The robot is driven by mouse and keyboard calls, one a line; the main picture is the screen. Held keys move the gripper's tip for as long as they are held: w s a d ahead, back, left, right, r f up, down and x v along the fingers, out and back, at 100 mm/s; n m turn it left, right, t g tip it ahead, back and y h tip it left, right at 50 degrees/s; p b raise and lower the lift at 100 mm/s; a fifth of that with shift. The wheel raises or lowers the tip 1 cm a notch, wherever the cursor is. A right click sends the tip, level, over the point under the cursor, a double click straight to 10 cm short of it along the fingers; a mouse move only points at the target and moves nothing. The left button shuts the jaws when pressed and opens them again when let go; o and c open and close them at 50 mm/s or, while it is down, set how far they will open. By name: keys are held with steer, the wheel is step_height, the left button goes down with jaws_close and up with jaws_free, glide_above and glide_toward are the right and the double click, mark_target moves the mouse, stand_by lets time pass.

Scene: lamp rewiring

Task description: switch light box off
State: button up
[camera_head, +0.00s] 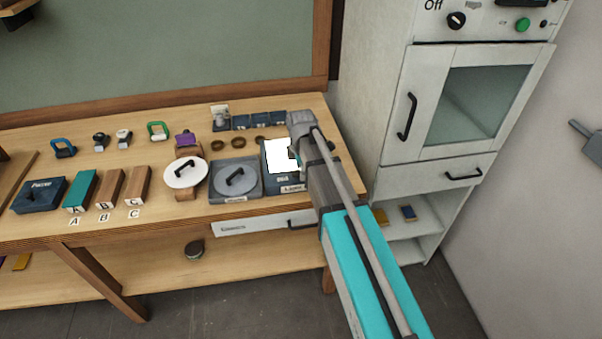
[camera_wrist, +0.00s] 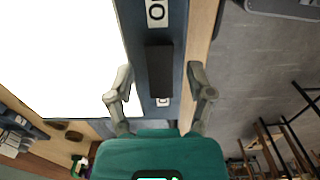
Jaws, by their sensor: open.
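The light box (camera_head: 270,183) stands on the workbench near its right end. Its panel (camera_head: 281,156) glows bright white, and the same panel fills the upper left of the wrist view (camera_wrist: 55,55). On the box's dark blue border (camera_wrist: 179,50) is a black switch (camera_wrist: 160,70). A label marked O (camera_wrist: 156,13) lies at one end and a smaller label (camera_wrist: 162,102) at the other. My gripper (camera_wrist: 160,78) is open and empty, one finger on each side of the switch in the picture. Contact cannot be told. In the head view my arm hides part of the box.
A grey round-lidded unit (camera_head: 235,180) and a white round plate (camera_head: 185,173) stand left of the light box. Small dark blocks (camera_head: 262,120) sit behind it. A tall white cabinet (camera_head: 385,100) rises close on the right. A drawer (camera_head: 255,225) is below the bench top.

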stand_by(0.3)
jaws_close()
stand_by(0.3)
steer(key=shift+a+f+h+b, duration=0.1)
steer(key=shift+a+h+b, duration=0.1)
steer(key=shift+h, duration=0.55)
steer(key=shift+a+h+b, duration=0.15)
steer(key=shift+h+b, duration=0.05)
steer(key=shift+h, duration=0.55)
steer(key=shift+s+h, duration=0.1)
steer(key=shift+h, duration=0.5)
